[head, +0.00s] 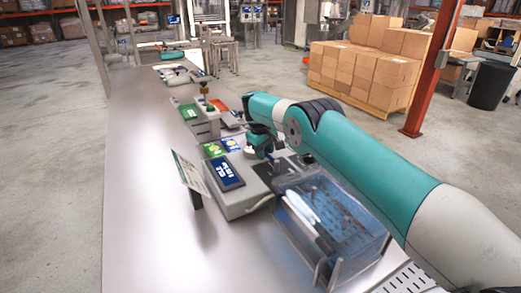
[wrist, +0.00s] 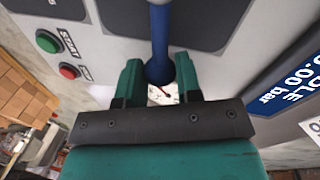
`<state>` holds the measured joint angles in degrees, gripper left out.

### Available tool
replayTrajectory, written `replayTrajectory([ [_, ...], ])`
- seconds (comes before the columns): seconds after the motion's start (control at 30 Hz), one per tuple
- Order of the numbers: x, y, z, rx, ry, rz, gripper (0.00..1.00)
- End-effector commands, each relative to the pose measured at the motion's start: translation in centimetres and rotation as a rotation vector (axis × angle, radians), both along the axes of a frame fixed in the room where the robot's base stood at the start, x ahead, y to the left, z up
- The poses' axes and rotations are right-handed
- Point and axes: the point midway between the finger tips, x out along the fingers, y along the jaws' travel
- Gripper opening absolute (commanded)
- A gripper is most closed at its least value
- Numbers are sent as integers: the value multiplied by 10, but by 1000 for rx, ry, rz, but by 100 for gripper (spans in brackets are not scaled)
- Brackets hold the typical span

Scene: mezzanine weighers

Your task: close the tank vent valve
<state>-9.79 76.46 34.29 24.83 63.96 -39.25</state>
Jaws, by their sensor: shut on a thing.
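A blue lever handle (wrist: 158,35), which looks like the vent valve's, runs down from the top of the wrist view and ends in a rounded tip between my gripper's fingers. My gripper (wrist: 159,75) has its two teal fingers shut on that tip. In the head view my teal arm reaches over the grey machine (head: 235,205), and the gripper is mostly hidden beside its top panel. The clear tank (head: 335,225) with blue contents stands in front of the machine. The machine's display (wrist: 292,82) reads 0.00 bar and IDLE.
A green START button (wrist: 47,41) and a red button (wrist: 69,71) sit left of the lever. A small sign (head: 187,172) stands left of the machine. Other weighing equipment (head: 203,118) stands behind. The bench's left side (head: 145,200) is clear. Stacked cartons (head: 365,72) stand beyond.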

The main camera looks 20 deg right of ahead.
Motion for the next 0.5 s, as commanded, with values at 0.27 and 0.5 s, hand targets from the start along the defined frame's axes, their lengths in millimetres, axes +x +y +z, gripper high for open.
replayTrajectory([
  [0.27,0,-6,2,1,-1,-81,0],
  [0.5,0,-8,1,1,-2,-97,0],
])
